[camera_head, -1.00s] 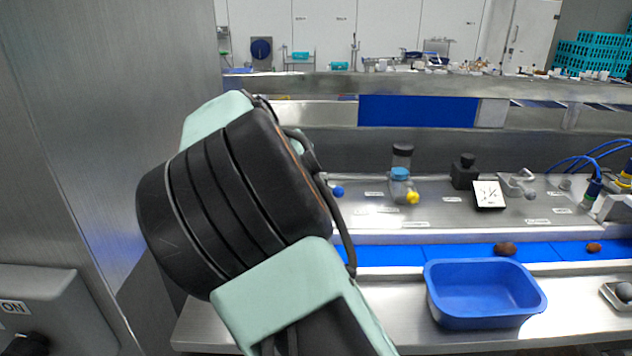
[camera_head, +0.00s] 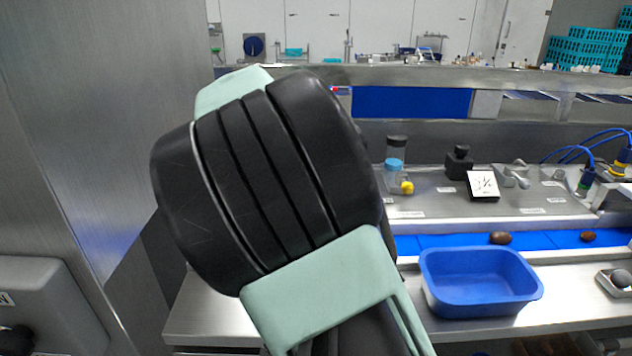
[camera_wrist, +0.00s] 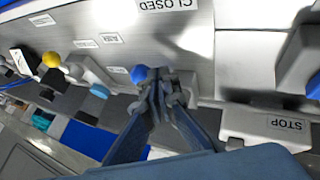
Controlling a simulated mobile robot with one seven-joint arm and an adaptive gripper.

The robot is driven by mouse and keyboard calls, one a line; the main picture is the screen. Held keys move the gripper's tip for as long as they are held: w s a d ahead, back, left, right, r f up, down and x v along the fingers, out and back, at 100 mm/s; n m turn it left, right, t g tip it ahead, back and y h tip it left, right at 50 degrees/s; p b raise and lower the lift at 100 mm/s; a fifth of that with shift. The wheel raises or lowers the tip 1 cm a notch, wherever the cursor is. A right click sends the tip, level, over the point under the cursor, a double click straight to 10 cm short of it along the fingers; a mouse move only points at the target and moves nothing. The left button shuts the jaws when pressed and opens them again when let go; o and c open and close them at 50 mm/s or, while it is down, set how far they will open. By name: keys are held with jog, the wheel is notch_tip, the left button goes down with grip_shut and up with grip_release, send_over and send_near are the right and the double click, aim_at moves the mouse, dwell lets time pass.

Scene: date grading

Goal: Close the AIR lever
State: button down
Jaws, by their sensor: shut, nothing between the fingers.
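My gripper (camera_wrist: 158,84) is shut and empty in the wrist view, with its fingertips close together at the panel. A lever with a blue ball knob (camera_wrist: 139,74) is just left of the fingertips; I cannot tell whether they touch it. The lever's body is partly hidden behind the fingers. An upside-down CLOSED label (camera_wrist: 170,5) is on the panel above it. A yellow-knobbed lever (camera_wrist: 51,60) lies further left and also shows in the head view (camera_head: 406,188). No AIR label is readable. My arm hides the blue knob and gripper in the head view.
A housing marked STOP (camera_wrist: 288,124) is right of my gripper. A blue bin (camera_head: 480,283) stands in front of the blue belt (camera_head: 460,240), which carries brown dates. A black-and-white card (camera_head: 482,184) and blue cables are further right on the panel.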

jog(key=shift+d+f+n+y+b, duration=0.1)
jog(key=shift+d+n+y+b, duration=0.15)
jog(key=shift+n+b, duration=0.25)
jog(key=shift+w+d+b, duration=0.1)
jog(key=shift+d+b, duration=0.1)
jog(key=shift+b, duration=0.4)
jog(key=shift+d+f+b, duration=0.1)
jog(key=shift+b, duration=0.2)
jog(key=shift+d+t+b, duration=0.25)
jog(key=shift+t+b, duration=0.05)
jog(key=shift+b, duration=0.05)
jog(key=d+n+y, duration=0.1)
jog(key=n+y+b, duration=0.1)
jog(key=n, duration=0.1)
jog(key=shift+w+d+t+b, duration=0.3)
jog(key=shift+d+t, duration=0.05)
jog(key=shift+t, duration=0.05)
jog(key=shift+w+d+n+y, duration=0.3)
jog(key=shift+n+y, duration=0.15)
jog(key=shift+n, duration=0.25)
jog(key=shift+w+d+r, duration=0.2)
jog(key=shift+w+d, duration=0.4)
jog(key=shift+w, duration=0.25)
jog(key=shift+r, duration=0.1)
